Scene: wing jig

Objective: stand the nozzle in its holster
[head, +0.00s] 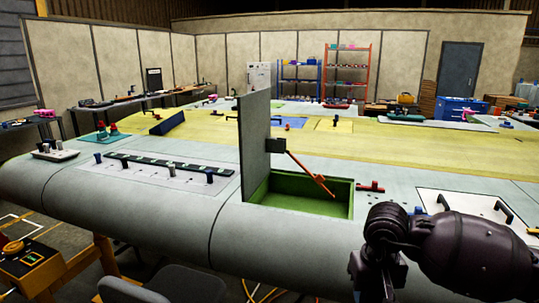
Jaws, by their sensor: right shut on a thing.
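My right gripper (378,283) is at the lower right, in front of the wing's near edge. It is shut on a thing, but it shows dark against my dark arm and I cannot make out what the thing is. I cannot pick out the nozzle or its holster for certain in the head view. My left gripper is not in view.
A grey hatch lid (255,147) stands upright beside a green-lined bay (300,195), with an orange-red stay (312,175) slanting over it. A white panel with dark handles (470,207) lies right. Dark-knobbed fittings (170,167) stand left. An orange-yellow cart (30,265) is at lower left.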

